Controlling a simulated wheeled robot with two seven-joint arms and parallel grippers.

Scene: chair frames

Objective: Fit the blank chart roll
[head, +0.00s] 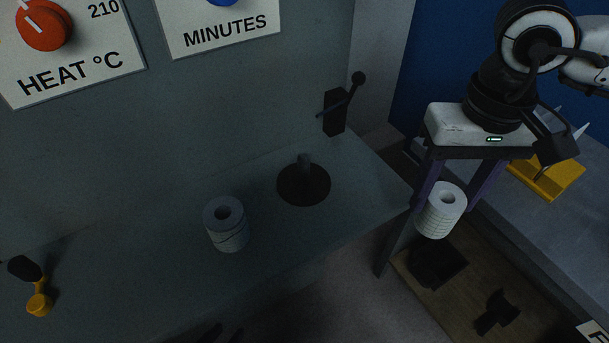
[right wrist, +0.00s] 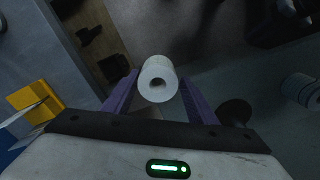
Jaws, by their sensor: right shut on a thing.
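My right gripper (head: 441,190) is shut on a white paper roll (head: 436,222), with purple fingers on both sides of it. The roll's hollow end shows in the right wrist view (right wrist: 158,80). Its side looks pale with faint rings. A second roll (head: 228,237) with dark traces around it stands upright on the grey bench. A dark round base with a short upright spindle (head: 304,180) is bare, right of that roll and left of my right gripper. My left gripper (head: 218,334) seems to show only as dark tips at the bottom edge; its opening is unclear.
A black lever (head: 336,110) is on the panel behind the spindle. A yellow block (head: 548,177) sits on the right-hand surface. Dark objects (head: 437,264) lie on a lower brown board. The bench front is clear.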

